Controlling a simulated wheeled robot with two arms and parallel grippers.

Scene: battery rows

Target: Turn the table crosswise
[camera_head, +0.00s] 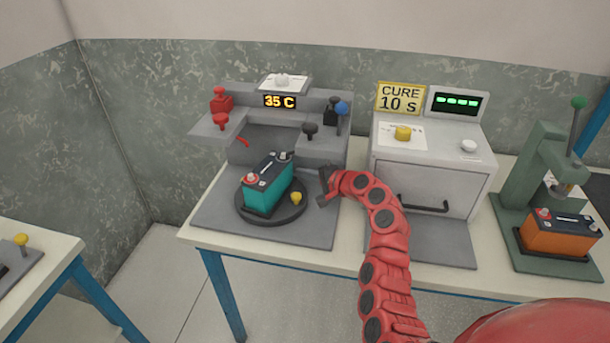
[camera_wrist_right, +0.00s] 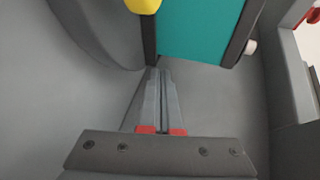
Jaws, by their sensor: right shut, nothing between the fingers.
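The round dark turntable (camera_head: 270,217) lies on a grey base plate in front of the 35 C machine. A teal battery (camera_head: 268,190) with a black top stands on it, its long side slanting from lower left to upper right. A yellow knob (camera_head: 296,198) stands on the turntable's right front rim. My right gripper (camera_head: 322,190) is shut and empty, to the right of the turntable and apart from the knob. In the right wrist view, the shut fingers (camera_wrist_right: 158,75) point toward the teal battery (camera_wrist_right: 200,30) and the yellow knob (camera_wrist_right: 143,5). My left gripper is out of view.
The machine (camera_head: 280,101) behind the turntable has red clamps on the left and dark ones on the right. A cure oven (camera_head: 430,175) stands to the right. Further right, a green press (camera_head: 545,165) holds an orange battery (camera_head: 558,234). Another table (camera_head: 45,290) is at left.

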